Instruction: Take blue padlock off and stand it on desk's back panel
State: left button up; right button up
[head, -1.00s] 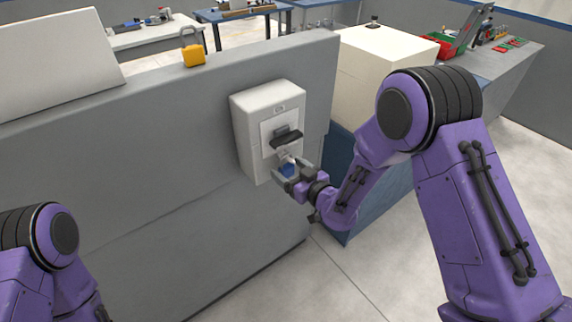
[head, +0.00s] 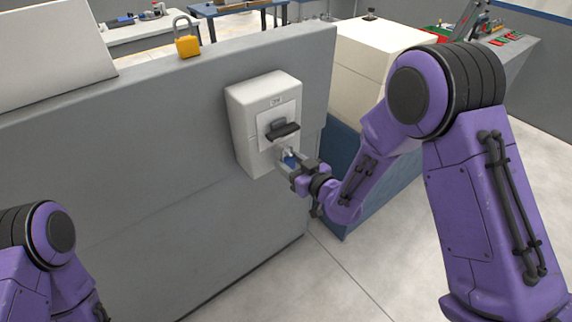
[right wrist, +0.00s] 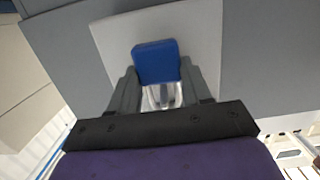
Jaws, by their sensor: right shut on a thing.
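The blue padlock (head: 289,160) is between the fingers of my right gripper (head: 287,164), just in front of the lower part of a pale wall box (head: 243,130). The box has a black handle (head: 283,131) above the padlock. In the right wrist view the blue body (right wrist: 156,62) sits between the fingertips, with its silvery shackle on the near side. I cannot tell whether the shackle is clear of the box. The desk's grey back panel (head: 150,150) carries the box, and its top edge is a flat ledge. My left gripper is out of view; only its arm shows.
A yellow padlock (head: 188,46) stands upright on the panel's top ledge. A large pale board (head: 45,50) is at the left end. The ledge between the yellow padlock and the right end is clear. A cream cabinet (head: 375,50) stands behind my right arm.

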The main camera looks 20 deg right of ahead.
jog(key=f+p+v, duration=0.2)
jog(key=p+v, duration=0.2)
jog(key=v, duration=1.2)
jog(key=shift+s+f, duration=0.25)
jog(key=shift+s, duration=0.05)
jog(key=shift+f, duration=0.15)
jog(key=f+p+v, duration=0.1)
jog(key=p+v, duration=0.3)
jog(key=v, duration=0.3)
jog(key=shift+s+d, duration=0.15)
jog(key=shift+s, duration=0.15)
